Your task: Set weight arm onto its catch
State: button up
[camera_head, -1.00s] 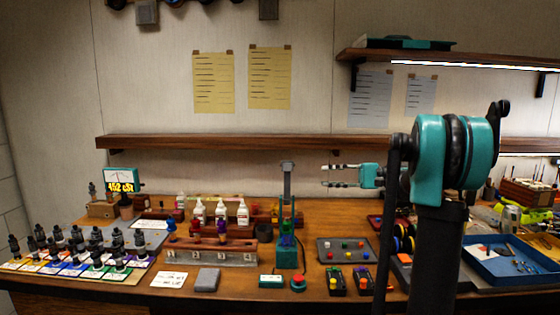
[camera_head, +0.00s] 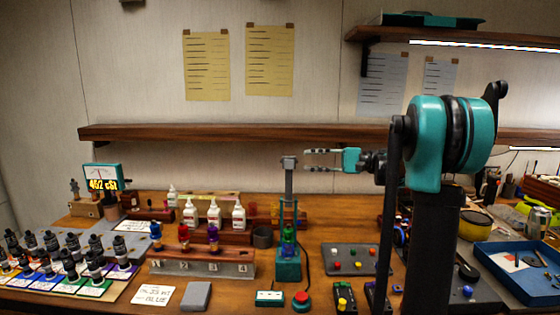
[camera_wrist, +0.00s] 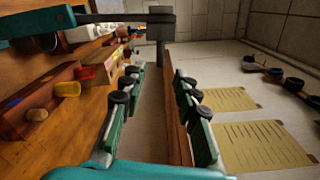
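The weight arm (camera_head: 289,180) stands upright out of a teal stand (camera_head: 289,265), with a grey block at its top. My gripper (camera_head: 306,160) is open and empty, pointing left, with its fingertips just right of the grey block at about its height. In the wrist view the arm reaches in from the left, its grey block (camera_wrist: 160,22) beyond the gap between my open fingers (camera_wrist: 160,75). The block appears apart from the fingers. I cannot make out the catch.
A rack with coloured pegs (camera_head: 205,265) and white bottles (camera_head: 213,213) stand left of the stand. A grey button tray (camera_head: 350,260) and a red button (camera_head: 301,300) are close by it. A wooden shelf (camera_head: 250,132) runs along the wall behind. A blue tray (camera_head: 515,275) lies at right.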

jog(key=a, duration=1.1)
grip_shut()
jog(key=shift+r, duration=0.1)
